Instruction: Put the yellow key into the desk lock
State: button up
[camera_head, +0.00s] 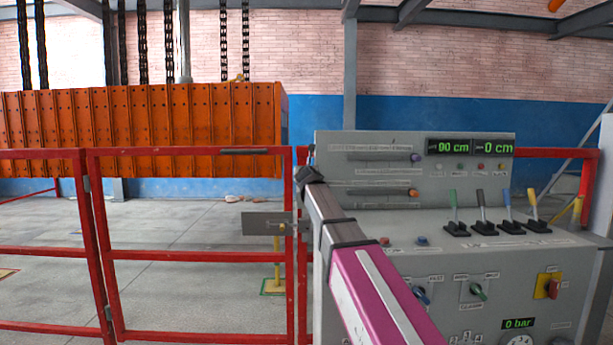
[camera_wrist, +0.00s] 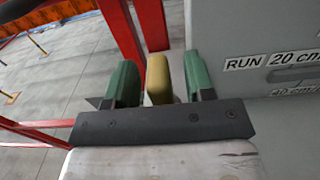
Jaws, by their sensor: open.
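My gripper (camera_wrist: 159,62) shows in the wrist view with its two green fingers apart. A dull yellow block-like piece, which looks like the yellow key (camera_wrist: 158,80), stands between the fingers, with a narrow gap on the left and a wider one on the right. Its far end and what it sits in are hidden. In the head view the end of my arm reaches to the left edge of the grey control desk (camera_head: 395,240), beside the red gate; the fingers and key cannot be made out there. I cannot tell which fitting on the desk is the lock.
The red gate (camera_head: 195,253) stands left of the desk, with a grey latch plate (camera_head: 262,224) at its right edge. Levers (camera_head: 483,215) and a red switch on a yellow plate (camera_head: 553,287) are on the desk. An orange panel mould (camera_head: 140,130) stands behind the gate.

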grip_shut()
jog(key=shift+r, duration=0.1)
jog(key=shift+r, duration=0.5)
notch_tip(320, 180, up, 3)
jog(key=shift+r, duration=0.15)
jog(key=s+a+r, duration=0.6)
jog(key=s+a, duration=0.1)
jog(key=a, duration=0.2)
jog(key=s+d+f+m+g+h, duration=0.1)
jog(key=d+f+m+g+h, duration=0.3)
jog(key=d, duration=0.5)
jog(key=s+d+f+m+g+h, duration=0.1)
jog(key=d+f+m+g+h, duration=0.4)
jog(key=d+h, duration=0.5)
jog(key=shift+s+f+m+h, duration=0.3)
jog(key=shift+f+m+h, duration=0.5)
jog(key=shift+f+m, duration=0.55)
